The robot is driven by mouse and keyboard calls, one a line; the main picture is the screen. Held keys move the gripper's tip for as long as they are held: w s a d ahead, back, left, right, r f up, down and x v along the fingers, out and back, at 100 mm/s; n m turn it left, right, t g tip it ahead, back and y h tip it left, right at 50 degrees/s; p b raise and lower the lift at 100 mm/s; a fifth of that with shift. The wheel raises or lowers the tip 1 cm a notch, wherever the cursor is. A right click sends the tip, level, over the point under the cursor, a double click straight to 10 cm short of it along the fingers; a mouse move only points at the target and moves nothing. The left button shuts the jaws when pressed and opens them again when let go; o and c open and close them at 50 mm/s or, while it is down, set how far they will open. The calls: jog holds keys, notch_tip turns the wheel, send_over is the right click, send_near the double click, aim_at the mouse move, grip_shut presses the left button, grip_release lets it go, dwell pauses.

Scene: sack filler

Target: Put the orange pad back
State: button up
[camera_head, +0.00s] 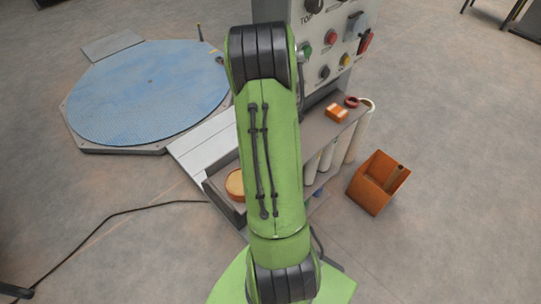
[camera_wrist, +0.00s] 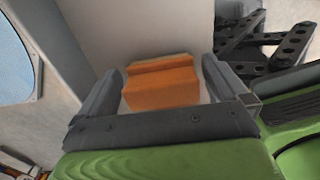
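The orange pad (camera_wrist: 160,85) is a stepped orange block in the wrist view. It lies between the two fingers of my gripper (camera_wrist: 160,70), close to the palm bar. In the head view my green arm hides the gripper and this pad. A small orange block with a pale stripe (camera_head: 336,113) stands on the shelf there; I cannot tell what it is.
A grey control cabinet (camera_head: 326,45) with buttons stands behind my arm. The grey shelf (camera_head: 318,128) holds a red ring (camera_head: 351,102), with pale tubes beside it. An open orange bin (camera_head: 371,188) stands on the floor at right. A blue turntable (camera_head: 150,90) lies at left. A cable crosses the floor.

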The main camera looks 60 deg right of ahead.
notch_tip(320, 180, up, 12)
jog(key=p, duration=0.3)
jog(key=w+a+r+m+t, duration=0.2)
jog(key=w+a+r+m, duration=0.15)
jog(key=a+r, duration=0.45)
jog(key=s+a+r+m+t, duration=0.1)
jog(key=s+a+m, duration=0.3)
jog(key=a, duration=0.5)
jog(key=s+a+r+m+t, duration=0.2)
jog(key=s+a+r+m, duration=0.2)
jog(key=a+m, duration=0.4)
jog(key=a, duration=0.2)
jog(key=shift+s+a+t, duration=0.3)
jog(key=shift+s, duration=0.05)
jog(key=shift+r, duration=0.15)
